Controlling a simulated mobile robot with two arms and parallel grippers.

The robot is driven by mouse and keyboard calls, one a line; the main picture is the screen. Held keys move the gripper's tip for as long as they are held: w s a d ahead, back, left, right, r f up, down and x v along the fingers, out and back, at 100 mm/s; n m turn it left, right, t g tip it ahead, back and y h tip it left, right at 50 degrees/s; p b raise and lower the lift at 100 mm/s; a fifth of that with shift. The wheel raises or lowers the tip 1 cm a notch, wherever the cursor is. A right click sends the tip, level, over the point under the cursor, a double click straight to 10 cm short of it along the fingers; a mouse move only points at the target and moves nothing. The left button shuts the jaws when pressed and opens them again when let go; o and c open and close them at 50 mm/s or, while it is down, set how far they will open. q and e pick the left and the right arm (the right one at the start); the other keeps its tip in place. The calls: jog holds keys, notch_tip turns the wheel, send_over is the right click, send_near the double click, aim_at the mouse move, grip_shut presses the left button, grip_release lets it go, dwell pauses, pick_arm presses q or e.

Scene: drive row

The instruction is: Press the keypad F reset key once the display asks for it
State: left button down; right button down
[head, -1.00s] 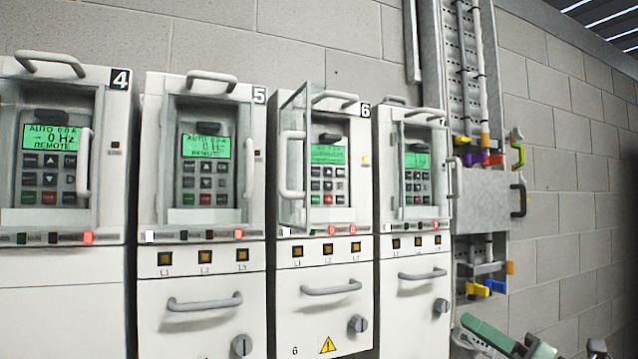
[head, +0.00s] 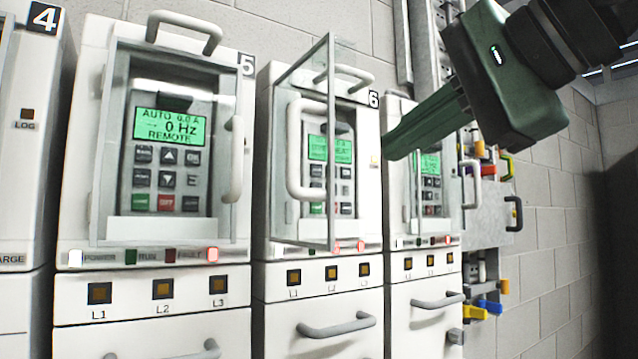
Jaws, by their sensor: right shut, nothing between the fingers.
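Drive 6 (head: 318,272) stands in the middle of the row. Its clear door (head: 333,200) stands swung open toward me, and the door's edge and white handle (head: 293,175) cross in front of the keypad (head: 345,190). The green display (head: 343,150) on that keypad carries several lines of text, partly behind the door and too small to read. Single key labels cannot be made out. My right gripper (head: 392,152) comes in from the upper right. Its green fingers are shut and empty, in front of the drive's right side, apart from the keypad in the picture. My left gripper is out of view.
Drive 5 (head: 150,280) at left has its clear door closed over a keypad; its display (head: 170,125) reads AUTO, 0 Hz, REMOTE. Another drive (head: 425,290) stands right of drive 6, partly behind my gripper. Drawer handles (head: 337,327) stick out below.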

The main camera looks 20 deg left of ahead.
jog(key=shift+s+d+r, duration=0.2)
jog(key=shift+d+r, duration=0.05)
jog(key=shift+t, duration=0.3)
jog(key=r+p+x, duration=0.1)
jog(key=p+x, duration=0.4)
jog(key=x, duration=0.9)
jog(key=shift+w, duration=0.1)
